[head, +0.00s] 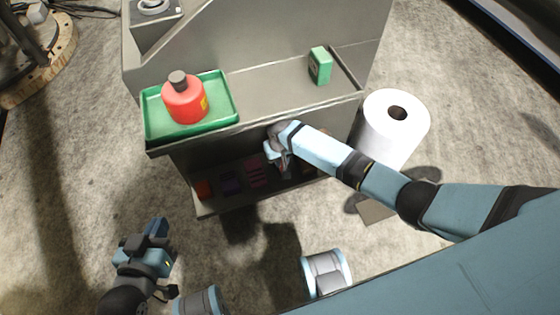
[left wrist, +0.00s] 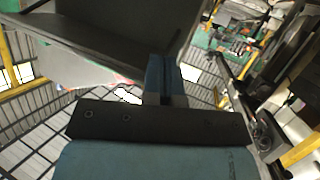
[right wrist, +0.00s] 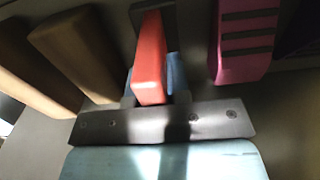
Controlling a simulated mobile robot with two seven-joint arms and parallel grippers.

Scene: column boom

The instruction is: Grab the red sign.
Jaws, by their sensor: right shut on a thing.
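The red sign (right wrist: 150,60) shows in the right wrist view as a narrow upright red block between the fingers of my right gripper (right wrist: 150,85). My right gripper is shut on it. In the head view my right gripper (head: 278,158) reaches into the dark lower shelf of the grey cabinet, and the sign cannot be made out there. My left gripper (head: 152,238) hangs over the floor at lower left, away from the cabinet. In the left wrist view its fingers (left wrist: 166,75) are together, with nothing seen between them.
The grey cabinet (head: 290,75) has a green tray (head: 222,92) with a red bottle (head: 186,102) and a green box (head: 320,66) on top. A pink block (right wrist: 245,40) and brown blocks (right wrist: 75,50) flank the right gripper. A white roll (head: 405,125) stands right of the cabinet.

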